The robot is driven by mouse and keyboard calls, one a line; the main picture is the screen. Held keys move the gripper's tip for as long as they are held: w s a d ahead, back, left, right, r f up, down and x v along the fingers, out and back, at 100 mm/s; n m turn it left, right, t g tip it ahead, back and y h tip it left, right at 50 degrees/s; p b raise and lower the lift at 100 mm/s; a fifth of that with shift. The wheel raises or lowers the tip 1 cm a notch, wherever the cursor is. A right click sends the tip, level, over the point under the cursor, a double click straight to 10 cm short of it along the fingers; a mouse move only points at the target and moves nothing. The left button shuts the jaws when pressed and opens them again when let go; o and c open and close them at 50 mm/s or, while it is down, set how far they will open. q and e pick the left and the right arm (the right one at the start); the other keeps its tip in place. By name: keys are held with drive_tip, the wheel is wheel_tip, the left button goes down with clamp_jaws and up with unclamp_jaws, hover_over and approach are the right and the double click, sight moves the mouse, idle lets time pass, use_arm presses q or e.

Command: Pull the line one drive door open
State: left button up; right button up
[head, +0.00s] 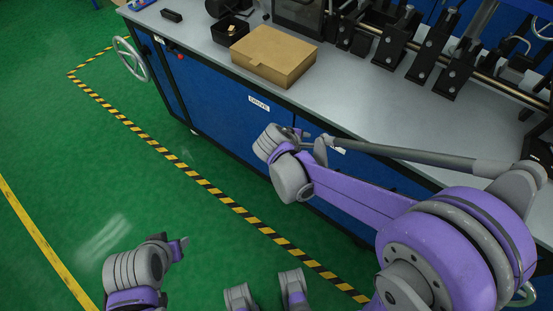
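The blue front of the machine bench carries a white DRIVE label (259,103) just below the worktop edge. The blue drive door panel (228,118) is under it and looks closed; its right part and any handle are hidden by my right arm. My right arm reaches in from the right, its grey joint in front of the panel; my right gripper does not show. A pair of grey fingers, seemingly my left gripper (266,293), is at the bottom edge, spread apart and empty, well away from the panel. My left arm shows at the lower left.
A cardboard box (273,56) and a black tray (230,31) rest on the grey worktop (375,100). Rollers and black brackets (430,52) stand behind. A handwheel (130,59) sticks out at the bench's left end. The green floor (160,190) is clear around the striped line (213,188).

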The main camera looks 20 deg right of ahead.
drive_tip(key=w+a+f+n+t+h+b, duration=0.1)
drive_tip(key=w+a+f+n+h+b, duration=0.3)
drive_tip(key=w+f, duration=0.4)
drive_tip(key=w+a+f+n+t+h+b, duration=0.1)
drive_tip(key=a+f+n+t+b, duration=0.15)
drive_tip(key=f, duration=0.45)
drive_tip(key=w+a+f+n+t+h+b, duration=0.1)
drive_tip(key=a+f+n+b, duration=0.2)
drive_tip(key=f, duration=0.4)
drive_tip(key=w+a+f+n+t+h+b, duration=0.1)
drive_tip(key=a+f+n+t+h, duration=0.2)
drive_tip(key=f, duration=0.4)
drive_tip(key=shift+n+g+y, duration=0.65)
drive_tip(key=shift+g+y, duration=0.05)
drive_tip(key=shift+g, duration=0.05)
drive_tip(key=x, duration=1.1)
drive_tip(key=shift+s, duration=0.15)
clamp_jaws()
